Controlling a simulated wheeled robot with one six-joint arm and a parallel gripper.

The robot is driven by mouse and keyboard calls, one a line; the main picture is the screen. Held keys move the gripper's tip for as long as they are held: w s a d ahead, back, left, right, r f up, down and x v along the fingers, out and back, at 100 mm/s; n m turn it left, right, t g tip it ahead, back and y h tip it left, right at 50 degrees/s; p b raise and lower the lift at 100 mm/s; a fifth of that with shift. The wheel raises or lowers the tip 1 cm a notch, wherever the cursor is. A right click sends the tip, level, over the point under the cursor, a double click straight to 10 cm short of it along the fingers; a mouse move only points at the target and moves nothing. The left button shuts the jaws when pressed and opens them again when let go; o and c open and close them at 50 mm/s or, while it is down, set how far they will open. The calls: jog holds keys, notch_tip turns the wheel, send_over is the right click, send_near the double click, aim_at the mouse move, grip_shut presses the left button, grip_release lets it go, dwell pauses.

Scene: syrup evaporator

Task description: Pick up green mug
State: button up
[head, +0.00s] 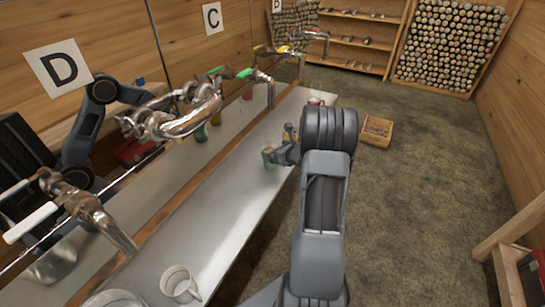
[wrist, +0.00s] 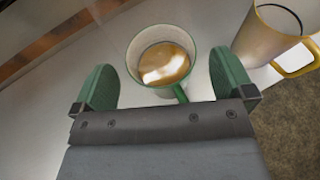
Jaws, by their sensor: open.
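The green mug (head: 270,157) stands on the pale counter in the head view, just left of my gripper (head: 286,153). In the wrist view the mug (wrist: 162,60) has a green rim and handle, a pale inside and a brown and white liquid or reflection in it. My gripper (wrist: 164,74) is open, with one green finger to the left of the mug and one to the right. The mug lies between the fingers, with visible gaps on both sides. Its green handle points toward my gripper's base, whose front plate partly hides the mug's near side.
A mug with a yellow handle (wrist: 270,35) stands close to the right finger. A white mug (head: 180,284) is at the counter's near end and a red one (head: 316,101) farther back. Metal taps (head: 90,215) overhang the counter (head: 215,205). A wooden crate (head: 377,131) sits on the floor.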

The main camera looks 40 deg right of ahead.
jog(key=shift+x, duration=1.1)
jog(key=shift+c, duration=0.3)
jog(key=c, duration=1.5)
jog(key=shift+c, duration=0.6)
jog(key=shift+r, duration=0.3)
